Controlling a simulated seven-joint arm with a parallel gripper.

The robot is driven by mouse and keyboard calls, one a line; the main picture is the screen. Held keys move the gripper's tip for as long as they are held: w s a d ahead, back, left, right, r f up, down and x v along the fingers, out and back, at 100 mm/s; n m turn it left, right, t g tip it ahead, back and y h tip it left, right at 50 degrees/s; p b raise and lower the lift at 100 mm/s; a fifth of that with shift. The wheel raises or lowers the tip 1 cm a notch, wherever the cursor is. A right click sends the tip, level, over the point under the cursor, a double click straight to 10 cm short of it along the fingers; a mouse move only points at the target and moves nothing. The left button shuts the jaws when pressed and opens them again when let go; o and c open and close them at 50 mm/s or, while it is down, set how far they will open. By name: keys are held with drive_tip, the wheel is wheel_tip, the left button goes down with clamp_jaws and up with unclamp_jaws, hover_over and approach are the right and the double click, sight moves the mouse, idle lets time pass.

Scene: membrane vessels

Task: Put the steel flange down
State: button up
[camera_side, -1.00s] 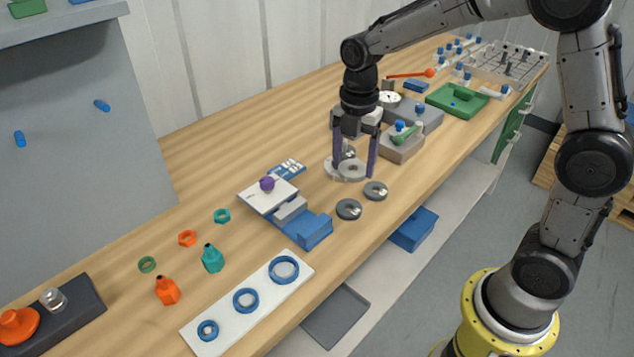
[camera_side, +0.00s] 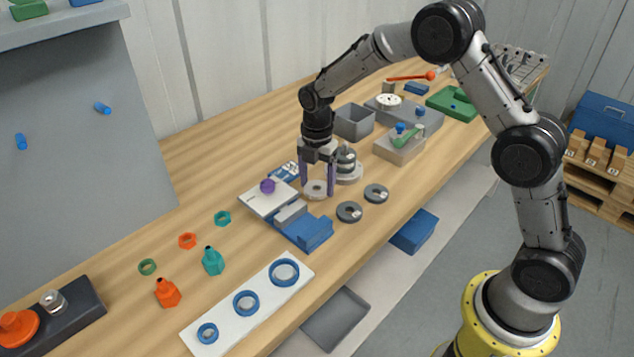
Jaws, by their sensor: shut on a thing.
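The steel flange (camera_side: 316,190) is a pale grey ring with a hole in its middle. My gripper (camera_side: 317,188) points straight down with its purple fingers on either side of the flange, shut on it. The flange is flat and low over the wooden bench (camera_side: 340,262); I cannot tell whether it touches the wood. Just behind and to the right stands a stacked steel vessel (camera_side: 346,166) on a pale round base, partly hidden by my gripper.
Two dark grey rings (camera_side: 349,212) (camera_side: 376,193) lie to the right. A blue-and-white fixture (camera_side: 308,232) with a purple knob is close at front left. A grey bin (camera_side: 354,122) and a beige block (camera_side: 399,147) stand behind. Bare wood lies in front of the dark rings.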

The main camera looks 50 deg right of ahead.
drive_tip(key=shift+f, duration=0.35)
drive_tip(key=o, duration=1.6)
drive_tip(key=shift+r, duration=0.1)
wheel_tip(320, 180, up, 12)
drive_tip(key=shift+r, duration=0.15)
drive_tip(key=s+r+m+t, duration=0.2)
drive_tip(key=s+r+m, duration=0.4)
drive_tip(key=s, duration=0.5)
drive_tip(key=s+r+m+t, duration=0.2)
drive_tip(key=s+r+m, duration=0.3)
drive_tip(key=s+m, duration=0.4)
drive_tip(key=shift+s+d+f+m+t, duration=0.1)
drive_tip(key=shift+s+f+m+t, duration=0.15)
drive_tip(key=shift+s+f+m, duration=1.1)
drive_tip(key=shift+s+d+r+m+t, duration=0.25)
drive_tip(key=shift+s+m, duration=0.4)
drive_tip(key=shift+s, duration=1.7)
drive_tip(key=shift+s+a+f+m+t, duration=0.25)
drive_tip(key=shift+s+f+m, duration=0.6)
drive_tip(key=shift+s, duration=1)
